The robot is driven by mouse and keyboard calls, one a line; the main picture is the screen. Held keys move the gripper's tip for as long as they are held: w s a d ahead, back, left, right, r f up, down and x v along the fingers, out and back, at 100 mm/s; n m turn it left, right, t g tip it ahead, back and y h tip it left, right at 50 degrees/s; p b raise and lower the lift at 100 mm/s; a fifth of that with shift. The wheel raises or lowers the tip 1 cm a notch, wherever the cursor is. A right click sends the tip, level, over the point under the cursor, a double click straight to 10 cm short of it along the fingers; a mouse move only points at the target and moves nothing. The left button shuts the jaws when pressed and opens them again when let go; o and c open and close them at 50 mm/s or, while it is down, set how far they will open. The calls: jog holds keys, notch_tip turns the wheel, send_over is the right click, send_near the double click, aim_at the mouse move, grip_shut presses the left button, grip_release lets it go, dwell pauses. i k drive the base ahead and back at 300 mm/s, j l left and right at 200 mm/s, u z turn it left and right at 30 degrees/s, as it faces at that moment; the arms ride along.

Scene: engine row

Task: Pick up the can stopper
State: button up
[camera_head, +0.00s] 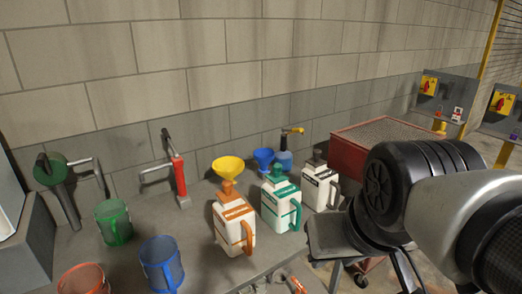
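Three white cans stand upright on the grey bench: one with orange trim (233,224), one with teal trim (278,205) and one with black trim (319,188). A teal stopper (279,172) sits on top of the teal can, and a dark stopper (318,157) sits on the black can. A yellow funnel (228,167) stands over the orange can's orange top. I cannot tell which stopper the task means. My arm fills the right side, right of the cans. My gripper's fingertips do not show.
Green (113,222), blue (161,264) and red-orange (83,280) jugs stand at the left. A red hand pump (180,182) rises behind. Blue funnels (264,158) stand near the wall. A red cabinet (385,138) is behind my arm. Bare bench lies left of the orange can.

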aim_at(315, 161)
jog(key=i+l+u, duration=0.3)
jog(key=l, duration=0.35)
jog(key=i+l+u, duration=0.15)
jog(key=i+l, duration=0.15)
jog(key=i+l+u, duration=0.1)
jog(key=l, duration=0.4)
jog(key=i+l+u, duration=0.15)
jog(key=l, duration=0.25)
jog(key=i+l+u, duration=0.15)
jog(key=l, duration=0.25)
jog(key=i+l+u, duration=0.15)
jog(key=l, duration=0.3)
